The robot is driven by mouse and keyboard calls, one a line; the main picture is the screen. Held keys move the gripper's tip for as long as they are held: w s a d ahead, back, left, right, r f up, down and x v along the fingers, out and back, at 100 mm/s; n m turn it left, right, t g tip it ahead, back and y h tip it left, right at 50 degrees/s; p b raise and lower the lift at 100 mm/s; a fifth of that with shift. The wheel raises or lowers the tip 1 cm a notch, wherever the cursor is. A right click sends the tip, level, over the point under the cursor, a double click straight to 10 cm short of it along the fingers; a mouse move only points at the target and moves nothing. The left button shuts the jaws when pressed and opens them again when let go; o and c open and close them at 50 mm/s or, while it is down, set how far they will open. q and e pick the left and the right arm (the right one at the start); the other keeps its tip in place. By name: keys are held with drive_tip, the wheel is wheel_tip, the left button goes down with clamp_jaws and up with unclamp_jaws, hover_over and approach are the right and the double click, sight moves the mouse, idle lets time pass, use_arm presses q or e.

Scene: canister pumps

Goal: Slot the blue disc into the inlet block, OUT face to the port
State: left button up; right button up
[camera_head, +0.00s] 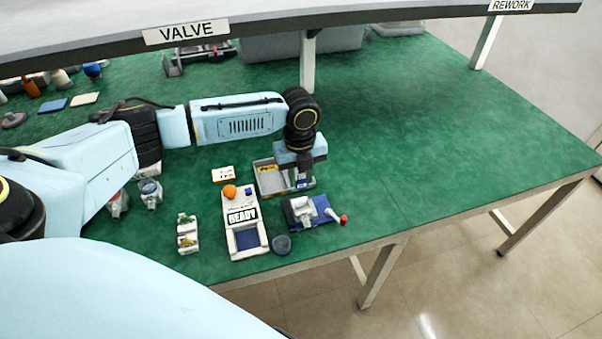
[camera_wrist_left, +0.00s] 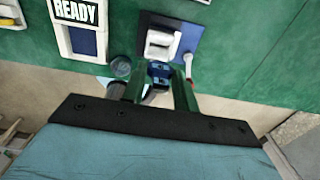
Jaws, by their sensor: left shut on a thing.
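My left gripper (camera_head: 300,184) hangs above the right part of a shallow tray, pointing down, behind the inlet block. In the left wrist view the gripper (camera_wrist_left: 160,82) is shut on a small blue piece (camera_wrist_left: 160,71), which appears to be the blue disc. Its markings cannot be read, so I cannot tell which way the OUT face points. The inlet block (camera_head: 302,207) appears to be the pale block on a blue plate, with a red-tipped lever at its right. It also shows in the left wrist view (camera_wrist_left: 160,44). My right gripper is not in view.
The tray (camera_head: 267,186) holds small yellow items. A white READY device (camera_head: 241,216) stands left of the block, with a dark round cap (camera_head: 282,244) beside it. A small white item (camera_head: 187,234) stands further left. The green table (camera_head: 430,150) is clear to the right.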

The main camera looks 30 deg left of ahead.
sight(301, 187)
use_arm(q)
drive_tip(key=shift+r+p, duration=0.1)
drive_tip(key=shift+p, duration=0.45)
drive_tip(key=shift+f+b, duration=1.6)
drive_tip(key=shift+f, duration=1.45)
drive_tip(key=shift+p, duration=0.35)
drive_tip(key=shift+p, duration=0.65)
drive_tip(key=shift+f+b, duration=1.05)
drive_tip(key=shift+f, duration=0.5)
drive_tip(key=o, duration=1)
